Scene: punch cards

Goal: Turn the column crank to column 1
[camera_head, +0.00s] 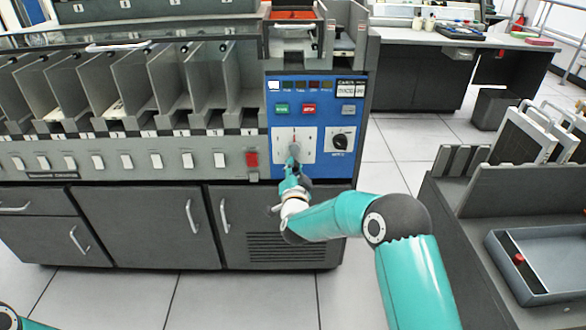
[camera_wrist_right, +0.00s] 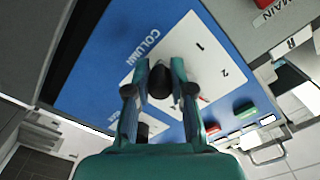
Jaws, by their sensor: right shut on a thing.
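The column crank (camera_head: 295,149) is on a white plate (camera_head: 308,140) low on the blue control panel. My right gripper (camera_head: 292,163) reaches it from the front and covers part of it. In the right wrist view the fingers of my right gripper (camera_wrist_right: 160,84) are closed around the crank's black knob (camera_wrist_right: 160,80). A small red mark shows beside the right finger. The crank's exact pointing is hard to tell. My left gripper is out of view.
Beside the plate is a black rotary knob (camera_head: 342,140). Above are a green button (camera_head: 282,108) and a red button (camera_head: 309,109). A red switch (camera_head: 252,159) is left of the panel. A grey desk with a tray (camera_head: 505,240) stands at right.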

